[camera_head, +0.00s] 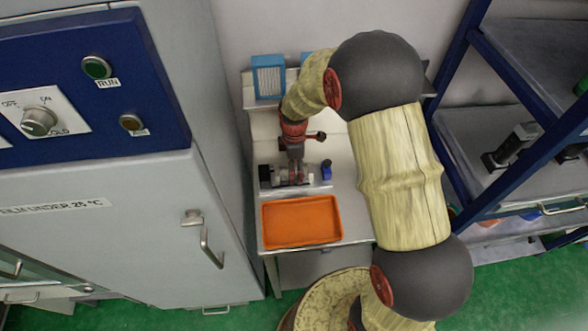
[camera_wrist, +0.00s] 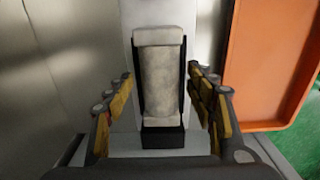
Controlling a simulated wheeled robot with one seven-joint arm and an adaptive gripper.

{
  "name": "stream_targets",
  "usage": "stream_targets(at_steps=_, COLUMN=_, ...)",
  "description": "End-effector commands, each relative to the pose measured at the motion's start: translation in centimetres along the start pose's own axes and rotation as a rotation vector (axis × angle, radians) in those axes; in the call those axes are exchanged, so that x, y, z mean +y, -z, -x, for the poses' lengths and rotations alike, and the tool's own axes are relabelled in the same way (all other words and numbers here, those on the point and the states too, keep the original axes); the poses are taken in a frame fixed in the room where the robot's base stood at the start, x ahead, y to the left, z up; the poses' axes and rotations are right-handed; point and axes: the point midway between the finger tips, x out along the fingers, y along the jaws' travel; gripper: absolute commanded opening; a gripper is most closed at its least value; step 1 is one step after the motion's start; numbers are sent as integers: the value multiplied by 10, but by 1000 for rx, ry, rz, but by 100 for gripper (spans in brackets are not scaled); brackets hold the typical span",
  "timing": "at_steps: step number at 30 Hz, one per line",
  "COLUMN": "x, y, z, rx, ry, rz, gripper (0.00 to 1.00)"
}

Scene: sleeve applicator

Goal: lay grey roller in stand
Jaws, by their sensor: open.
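The grey roller (camera_wrist: 159,80) shows in the middle of the wrist view, lying lengthwise in a black holder, the stand (camera_wrist: 163,138), on a light plate. My gripper (camera_wrist: 168,95) is open, with one yellow-padded finger on each side of the roller and visible gaps between fingers and roller. In the head view my gripper (camera_head: 292,172) points down over the stand (camera_head: 268,177) on the small white table. The roller is largely hidden there by the gripper. Whether the roller is fully seated cannot be told.
An orange tray (camera_head: 302,222) lies on the table in front of the stand. A small blue-and-black item (camera_head: 326,170) stands right of the stand. Blue boxes (camera_head: 268,77) stand at the back. A tall cabinet (camera_head: 110,220) is at left and a blue-framed shelf (camera_head: 500,170) at right.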

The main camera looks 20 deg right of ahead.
Motion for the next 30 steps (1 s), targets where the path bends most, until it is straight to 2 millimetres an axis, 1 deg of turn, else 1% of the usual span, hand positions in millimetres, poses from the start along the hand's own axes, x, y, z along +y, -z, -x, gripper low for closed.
stream_targets(at_steps=12, x=1, y=0, z=82, rx=1, ry=-4, rz=0, gripper=55)
stream_targets(at_steps=16, x=0, y=0, z=101, rx=0, ry=-2, rz=0, gripper=55)
stream_targets(at_steps=23, x=-2, y=0, z=122, rx=2, ry=-8, rz=-16, gripper=55)
stream_targets(at_steps=26, x=-10, y=-2, z=146, rx=9, ry=-38, rz=-87, gripper=55)
stream_targets(at_steps=29, x=-28, y=-6, z=184, rx=28, ry=-88, rz=-223, gripper=55)
stream_targets(at_steps=30, x=-39, y=-8, z=200, rx=40, ry=-111, rz=-291, gripper=55)
